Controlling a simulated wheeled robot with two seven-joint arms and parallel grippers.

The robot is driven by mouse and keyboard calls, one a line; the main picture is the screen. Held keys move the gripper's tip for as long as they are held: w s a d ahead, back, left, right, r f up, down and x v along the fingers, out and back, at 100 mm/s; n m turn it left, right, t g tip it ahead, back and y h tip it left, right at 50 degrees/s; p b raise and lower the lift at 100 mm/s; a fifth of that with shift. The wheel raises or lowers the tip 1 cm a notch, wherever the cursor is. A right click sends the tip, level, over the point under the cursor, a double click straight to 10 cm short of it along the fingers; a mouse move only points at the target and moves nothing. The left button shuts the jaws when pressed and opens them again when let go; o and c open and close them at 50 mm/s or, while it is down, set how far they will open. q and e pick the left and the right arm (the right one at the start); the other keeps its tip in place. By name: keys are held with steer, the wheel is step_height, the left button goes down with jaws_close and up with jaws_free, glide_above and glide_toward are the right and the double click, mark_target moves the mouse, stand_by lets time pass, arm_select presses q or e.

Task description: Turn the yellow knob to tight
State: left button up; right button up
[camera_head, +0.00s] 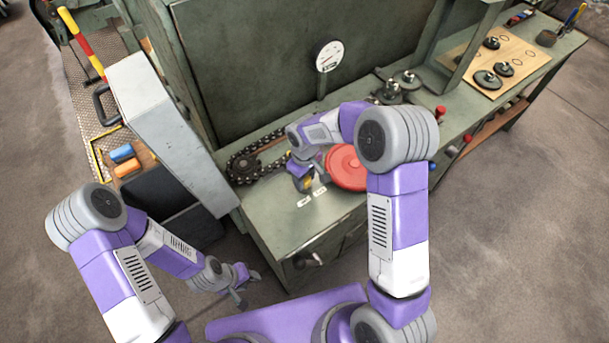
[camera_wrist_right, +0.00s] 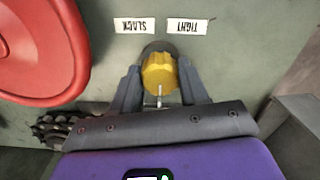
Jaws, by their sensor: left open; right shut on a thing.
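The yellow knob (camera_wrist_right: 160,70) sits between the fingers of my right gripper (camera_wrist_right: 160,88), which is shut on it. A thin pale pin or mark shows at the knob's lower side in the right wrist view. Beyond the knob are two white labels, SLACK (camera_wrist_right: 137,25) and TIGHT (camera_wrist_right: 187,27), upside down in that view. In the head view, my right gripper (camera_head: 306,180) is at the bench top next to the labels (camera_head: 312,195), and the knob is mostly hidden. My left gripper (camera_head: 241,287) is open and empty, low in front of the bench.
A red round wheel (camera_head: 346,168) lies beside the knob, with a dark chain (camera_head: 258,160) behind. A gauge (camera_head: 329,56) stands at the back. A grey panel (camera_head: 165,120) rises at the left. A wooden board with discs (camera_head: 510,52) is at the far right.

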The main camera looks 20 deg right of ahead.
steer(key=n+p, duration=0.1)
steer(key=n, duration=0.3)
steer(key=shift+n, duration=0.3)
steer(key=n+p, duration=0.1)
steer(key=n, duration=0.3)
steer(key=shift+p, duration=0.4)
steer(key=n+p, duration=0.1)
steer(key=n, duration=0.4)
steer(key=shift+p, duration=0.35)
steer(key=shift+n+p, duration=0.8)
steer(key=shift+n, duration=1.3)
steer(key=o, duration=1.1)
steer(key=shift+c, duration=0.2)
